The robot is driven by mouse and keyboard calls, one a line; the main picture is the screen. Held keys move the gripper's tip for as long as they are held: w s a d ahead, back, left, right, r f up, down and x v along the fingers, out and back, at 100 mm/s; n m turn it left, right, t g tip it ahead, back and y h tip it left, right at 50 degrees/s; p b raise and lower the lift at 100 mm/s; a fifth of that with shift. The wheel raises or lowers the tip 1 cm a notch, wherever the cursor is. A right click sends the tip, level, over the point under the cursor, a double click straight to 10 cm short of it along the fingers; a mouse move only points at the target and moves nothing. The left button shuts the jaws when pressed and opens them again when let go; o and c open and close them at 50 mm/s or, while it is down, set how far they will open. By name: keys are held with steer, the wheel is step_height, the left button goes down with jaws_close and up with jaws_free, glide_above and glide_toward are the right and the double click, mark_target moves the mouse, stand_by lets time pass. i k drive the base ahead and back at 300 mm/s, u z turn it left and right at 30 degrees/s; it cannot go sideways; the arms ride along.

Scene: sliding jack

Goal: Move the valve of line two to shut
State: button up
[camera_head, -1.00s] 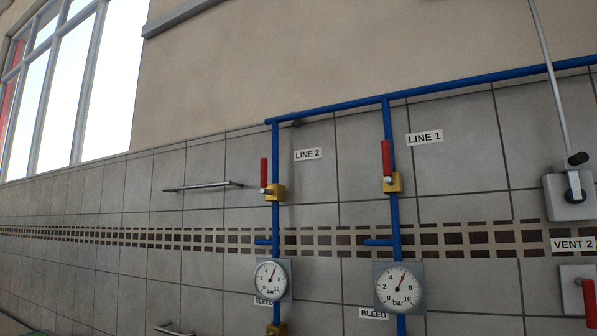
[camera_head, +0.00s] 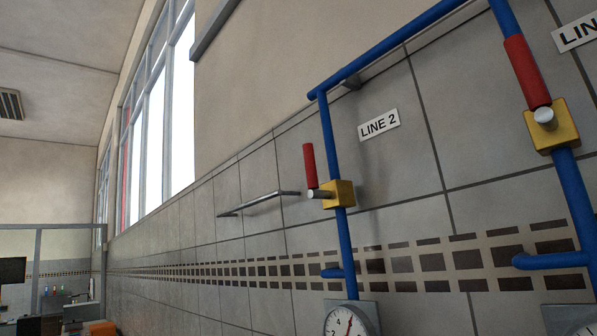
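The line two valve has a yellow body (camera_head: 340,194) on a vertical blue pipe (camera_head: 327,136). Its red handle (camera_head: 309,165) points up, roughly along the pipe, on a short metal stem that sticks out to the left. The white "LINE 2" label (camera_head: 379,124) is on the wall to the right of the pipe. My gripper is not in view, and nothing touches the handle.
The line one valve (camera_head: 552,126), also with its red handle (camera_head: 527,72) up, is at the right. A gauge (camera_head: 346,321) is cut off below the line two valve. A metal rail (camera_head: 259,204) is on the wall to the left. A short blue stub (camera_head: 332,273) sticks out below the valve.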

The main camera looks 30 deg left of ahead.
mark_target(312, 181)
steer(key=u, duration=0.45)
steer(key=i, duration=1)
steer(key=u, duration=0.65)
